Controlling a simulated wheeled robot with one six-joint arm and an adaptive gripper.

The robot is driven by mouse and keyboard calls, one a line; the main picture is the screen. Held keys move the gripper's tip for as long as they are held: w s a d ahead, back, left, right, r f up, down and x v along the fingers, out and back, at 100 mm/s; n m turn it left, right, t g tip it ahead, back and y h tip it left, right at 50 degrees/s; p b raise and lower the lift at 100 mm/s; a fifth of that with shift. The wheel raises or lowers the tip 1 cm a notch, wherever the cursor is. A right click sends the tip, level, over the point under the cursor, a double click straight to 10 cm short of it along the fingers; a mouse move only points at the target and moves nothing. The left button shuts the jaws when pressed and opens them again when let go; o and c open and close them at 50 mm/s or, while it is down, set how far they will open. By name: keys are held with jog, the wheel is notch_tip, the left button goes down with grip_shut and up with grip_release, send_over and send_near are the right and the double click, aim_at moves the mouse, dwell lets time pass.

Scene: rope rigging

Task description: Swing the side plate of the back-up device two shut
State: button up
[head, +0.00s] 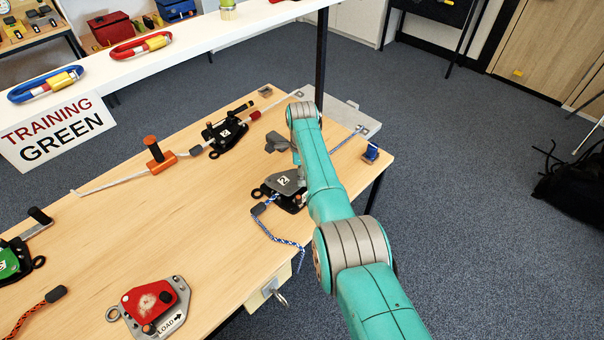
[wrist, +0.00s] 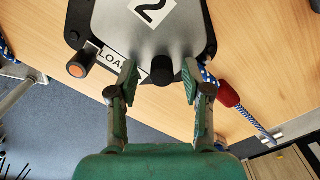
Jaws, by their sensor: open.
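Back-up device two (head: 283,184) lies on the wooden table, with a grey side plate marked 2 and a dark body. In the wrist view its grey side plate (wrist: 150,42) fills the top middle, partly over a white LOAD label (wrist: 118,60). A black knob (wrist: 162,69) stands at the plate's near edge. My gripper (wrist: 160,77) is open, with one finger on each side of this knob. Whether the fingers touch it I cannot tell. In the head view my arm hides the gripper and part of the device. An orange-ended peg (wrist: 80,66) is beside the plate.
A blue-white rope (head: 281,238) runs from the device to the table's front edge. Another black device (head: 226,133) and an orange clamp (head: 160,155) sit on a white rope behind. A red device (head: 152,306) lies front left. The wood (head: 200,215) between is clear.

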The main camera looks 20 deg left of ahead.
notch_tip(320, 180, up, 12)
dwell(0.5)
jog(key=shift+f, duration=0.1)
